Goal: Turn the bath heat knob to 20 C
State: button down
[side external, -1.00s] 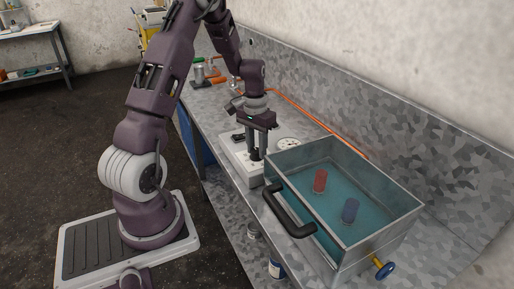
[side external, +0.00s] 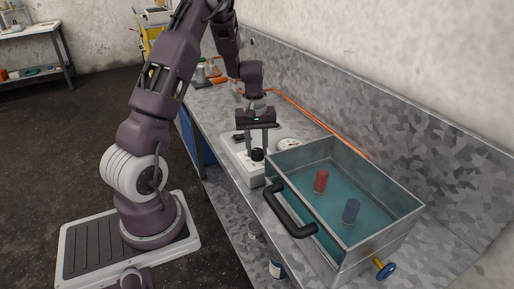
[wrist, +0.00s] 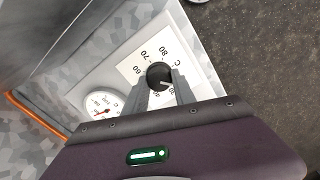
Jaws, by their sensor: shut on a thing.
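The bath heat knob (wrist: 158,76) is black and round, with a white pointer line, on a pale dial plate (wrist: 133,68). In the wrist view, the marks 60, 70, 80 and C show; the rest of the scale is hidden by my fingers. The pointer line is aimed to the lower right, away from those marks, and its exact reading cannot be told. My gripper (wrist: 163,88) is shut on the knob, one finger on each side. In the side view, my gripper (side external: 260,151) points straight down at the knob (side external: 257,155) on the white control box (side external: 238,160).
A water bath (side external: 395,225) with a black handle (side external: 288,210) stands right beside the control box. A round white gauge (side external: 288,143) lies behind. An orange hose (side external: 290,103) runs along the wall.

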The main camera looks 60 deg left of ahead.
aim_at(256, 150)
jog(key=shift+n, duration=0.4)
jog(key=c, duration=1)
grip_release()
jog(key=shift+c, duration=0.2)
notch_tip(256, 150, up, 7)
jog(key=shift+s+a+r, duration=0.1)
